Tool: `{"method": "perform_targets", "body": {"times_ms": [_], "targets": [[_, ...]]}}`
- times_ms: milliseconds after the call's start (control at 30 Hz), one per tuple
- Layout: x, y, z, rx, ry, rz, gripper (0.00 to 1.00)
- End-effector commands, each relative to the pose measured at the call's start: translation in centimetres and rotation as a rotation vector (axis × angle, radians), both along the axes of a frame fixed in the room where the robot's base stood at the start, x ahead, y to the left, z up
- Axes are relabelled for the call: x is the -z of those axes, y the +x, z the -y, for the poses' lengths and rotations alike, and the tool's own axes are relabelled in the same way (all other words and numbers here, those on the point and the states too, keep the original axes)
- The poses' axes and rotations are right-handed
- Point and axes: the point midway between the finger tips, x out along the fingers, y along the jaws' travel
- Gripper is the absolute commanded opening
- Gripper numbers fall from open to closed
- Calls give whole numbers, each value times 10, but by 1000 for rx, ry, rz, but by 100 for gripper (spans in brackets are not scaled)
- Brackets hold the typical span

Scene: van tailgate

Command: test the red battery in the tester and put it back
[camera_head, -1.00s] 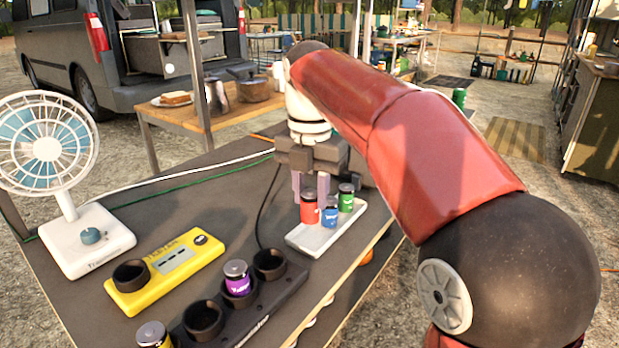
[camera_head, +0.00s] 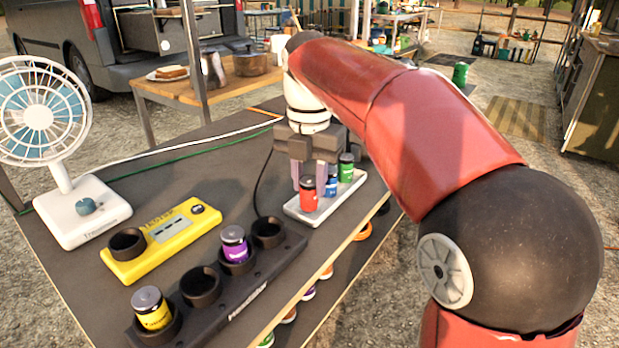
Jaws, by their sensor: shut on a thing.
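My gripper (camera_head: 309,178) points down over the white tray (camera_head: 318,217), with its fingers shut on the red battery (camera_head: 307,196). The red battery is upright at the left part of the tray; its base looks at or close to the tray surface, and I cannot tell whether it touches. A blue battery (camera_head: 331,187) and a green battery (camera_head: 346,168) stand in the tray to its right and behind. The yellow tester (camera_head: 185,236) lies to the left, with its round black socket (camera_head: 127,243) empty.
A black holder (camera_head: 243,288) in front carries a yellow battery (camera_head: 151,309) and a purple battery (camera_head: 235,243); its other two cups are empty. A white fan (camera_head: 85,213) stands at the left. A cable runs behind the tester. The table's front edge is close to the tray.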

Motion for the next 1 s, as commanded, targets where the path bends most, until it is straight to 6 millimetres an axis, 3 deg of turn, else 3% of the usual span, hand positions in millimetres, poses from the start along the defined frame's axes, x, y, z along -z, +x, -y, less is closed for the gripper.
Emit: {"method": "perform_targets", "body": {"times_ms": [500, 533, 700, 1000], "targets": [[10, 0, 0, 0, 0, 1, 0], [10, 0, 0, 0, 0, 1, 30], [10, 0, 0, 0, 0, 1, 53], [9, 0, 0, 0, 0, 0, 55]]}}
